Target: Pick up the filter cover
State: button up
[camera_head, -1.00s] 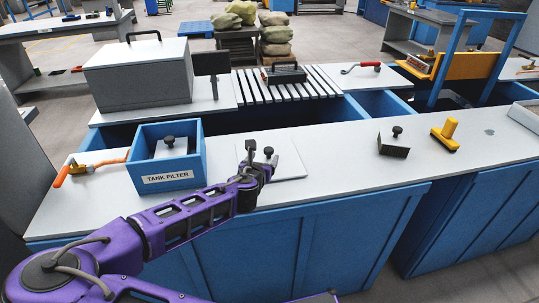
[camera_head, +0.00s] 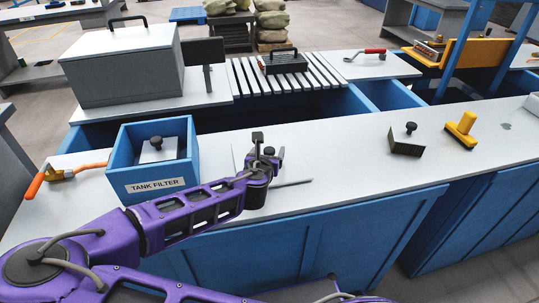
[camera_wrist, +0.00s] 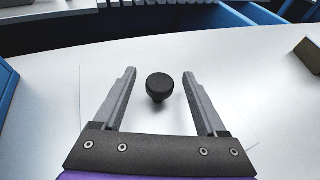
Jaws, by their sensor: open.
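The filter cover is a thin, flat, pale square plate with a black round knob, lying on the white counter in the head view (camera_head: 292,172) and the wrist view (camera_wrist: 218,95). My gripper (camera_wrist: 159,75) is open above the plate. In the wrist view the knob (camera_wrist: 159,86) stands between the two fingers with a gap on each side, and neither finger touches it. In the head view my gripper (camera_head: 266,147) and wrist hide part of the plate. The exact height of the fingertips over the plate is hard to tell.
A blue box labelled TANK FILTER (camera_head: 154,187), holding a black-knobbed block (camera_head: 158,150), stands left of my gripper. An orange-handled tool (camera_head: 66,174) lies further left. A dark block with a knob (camera_head: 407,141) and a yellow-handled tool (camera_head: 462,131) are right. Counter between is clear.

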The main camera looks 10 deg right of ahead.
jog(key=shift+w+d+f, duration=0.1)
jog(key=shift+w+d, duration=0.05)
jog(key=shift+w, duration=0.15)
jog(key=shift+s, duration=0.1)
grip_shut()
